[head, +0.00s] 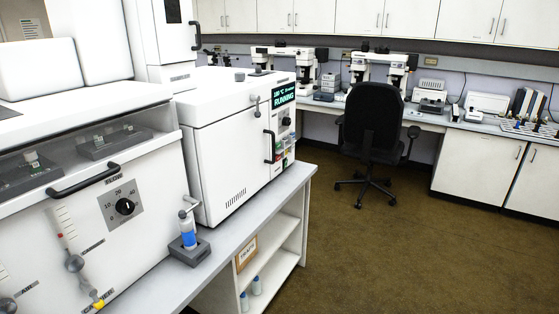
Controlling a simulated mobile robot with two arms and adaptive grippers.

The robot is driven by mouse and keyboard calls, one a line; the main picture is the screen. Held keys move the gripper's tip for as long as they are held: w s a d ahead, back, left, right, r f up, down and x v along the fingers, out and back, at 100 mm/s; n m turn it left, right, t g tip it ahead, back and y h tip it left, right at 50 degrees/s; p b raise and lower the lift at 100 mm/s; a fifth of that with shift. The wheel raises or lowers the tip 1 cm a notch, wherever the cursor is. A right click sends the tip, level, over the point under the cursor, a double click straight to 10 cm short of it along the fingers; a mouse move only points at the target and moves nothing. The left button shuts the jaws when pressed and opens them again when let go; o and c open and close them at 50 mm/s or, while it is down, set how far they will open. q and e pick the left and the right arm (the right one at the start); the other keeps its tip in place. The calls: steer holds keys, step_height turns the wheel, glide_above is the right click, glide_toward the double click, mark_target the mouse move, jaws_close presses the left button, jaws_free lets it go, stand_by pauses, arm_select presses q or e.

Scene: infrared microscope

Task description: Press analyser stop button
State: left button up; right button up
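A white analyser (225,150) stands on the bench at centre left, its front turned toward the right. Its lit display (284,95) reads "RUNNING" in green, with a smaller line showing a temperature above. Below the display is a dark round knob (286,122). Lower on the same narrow panel are small red and green parts (284,158), seen at a steep angle. I cannot tell which of these is the stop button. Neither of my grippers shows in this view.
A white instrument with a dial (124,206) fills the left foreground. A black office chair (372,120) stands before the back counter. The brown floor (400,250) at right is clear.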

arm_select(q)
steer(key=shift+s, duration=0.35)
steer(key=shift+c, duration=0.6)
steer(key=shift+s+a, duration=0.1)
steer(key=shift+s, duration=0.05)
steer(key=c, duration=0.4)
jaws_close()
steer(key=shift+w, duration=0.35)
